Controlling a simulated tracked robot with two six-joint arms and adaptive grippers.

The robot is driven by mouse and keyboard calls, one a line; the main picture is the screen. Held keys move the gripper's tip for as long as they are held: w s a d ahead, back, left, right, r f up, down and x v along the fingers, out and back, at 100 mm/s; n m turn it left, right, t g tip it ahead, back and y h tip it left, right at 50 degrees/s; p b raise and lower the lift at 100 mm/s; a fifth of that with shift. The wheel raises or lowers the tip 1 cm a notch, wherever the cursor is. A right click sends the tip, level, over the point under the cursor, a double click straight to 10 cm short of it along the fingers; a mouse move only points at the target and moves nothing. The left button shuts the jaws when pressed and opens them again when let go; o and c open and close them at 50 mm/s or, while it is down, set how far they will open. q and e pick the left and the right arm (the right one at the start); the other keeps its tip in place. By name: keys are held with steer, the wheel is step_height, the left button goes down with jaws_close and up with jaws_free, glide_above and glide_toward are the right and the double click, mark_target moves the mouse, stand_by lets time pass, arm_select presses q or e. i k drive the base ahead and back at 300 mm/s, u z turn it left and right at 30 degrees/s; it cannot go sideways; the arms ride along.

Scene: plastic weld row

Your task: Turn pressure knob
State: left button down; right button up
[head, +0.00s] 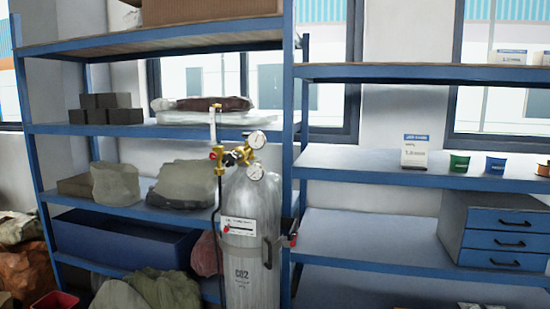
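A silver gas cylinder (250,240) marked "CO2" stands upright in front of the blue shelving. On its top is a brass regulator (245,154) with two round white gauges, an upper one (257,139) and a lower one (254,174). A small dark knob (230,159) is on the left side of the regulator. A red part (216,153) is just left of it, at the top of a thin hose. I cannot tell for sure which of these is the pressure knob. Neither of my grippers shows in the head view.
Blue shelving (170,129) stands behind the cylinder, holding dark blocks (105,108), grey sacks (181,184) and a blue bin (120,240). To the right are cups (495,165) and a drawer unit (505,240). A red and black fitting (292,239) is at the cylinder's right.

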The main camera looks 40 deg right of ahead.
mark_target(229, 160)
steer(key=z, duration=0.55)
steer(key=i, duration=1.25)
steer(key=z, duration=0.15)
